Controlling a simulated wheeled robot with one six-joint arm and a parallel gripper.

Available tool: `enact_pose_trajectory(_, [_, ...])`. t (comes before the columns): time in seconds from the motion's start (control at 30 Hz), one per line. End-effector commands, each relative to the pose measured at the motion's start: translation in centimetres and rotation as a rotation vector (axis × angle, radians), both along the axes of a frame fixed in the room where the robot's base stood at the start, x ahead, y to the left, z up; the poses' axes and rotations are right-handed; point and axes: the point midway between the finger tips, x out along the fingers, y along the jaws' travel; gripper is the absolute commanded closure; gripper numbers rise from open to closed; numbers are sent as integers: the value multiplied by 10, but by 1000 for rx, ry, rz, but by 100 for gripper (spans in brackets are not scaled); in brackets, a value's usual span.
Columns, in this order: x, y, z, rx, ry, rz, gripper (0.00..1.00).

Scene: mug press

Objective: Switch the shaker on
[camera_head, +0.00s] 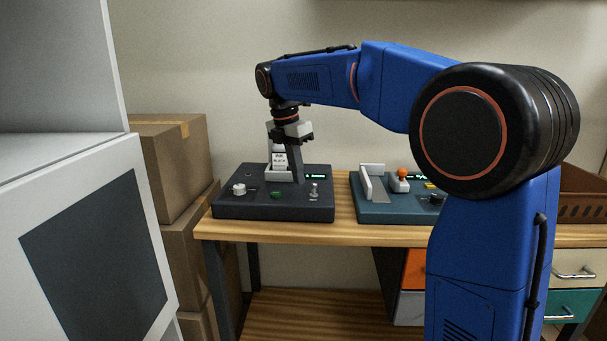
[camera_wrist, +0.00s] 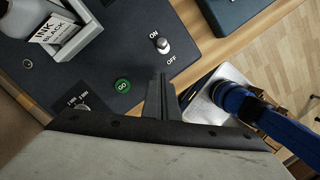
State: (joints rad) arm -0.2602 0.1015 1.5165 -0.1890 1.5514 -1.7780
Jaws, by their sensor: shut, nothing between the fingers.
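The shaker (camera_head: 225,208) is a dark box on the left of the wooden bench. A bottle labelled INK BLACK (camera_head: 280,158) stands in its clamp; it also shows in the wrist view (camera_wrist: 52,30). A silver toggle switch (camera_wrist: 161,45) sits between the words ON and OFF; its lean is hard to tell. It also shows in the head view (camera_head: 314,190). A green GO button (camera_wrist: 122,85) and a white knob (camera_head: 239,188) are on the same panel. My gripper (camera_wrist: 163,80) is shut and empty, above the panel, near the switch and button, apparently touching neither.
A teal machine (camera_head: 385,212) with an orange knob (camera_head: 402,172) stands to the right on the bench (camera_head: 345,234). Cardboard boxes (camera_head: 175,170) are stacked at left. A brown crate (camera_head: 583,205) is at far right. A small display on the shaker glows green.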

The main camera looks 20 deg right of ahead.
Motion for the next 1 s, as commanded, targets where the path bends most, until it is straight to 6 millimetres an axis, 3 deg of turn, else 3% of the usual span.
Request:
enact_pose_trajectory(0.07, [-3, 9, 5, 1, -2, 0, 100])
enact_pose_trajectory(0.53, [13, 17, 84, 1, -2, -2, 100])
enact_pose_trajectory(0.73, [15, 18, 98, 0, 0, -1, 100])
enact_pose_trajectory(1.0, [15, 18, 100, 0, 0, -1, 100])
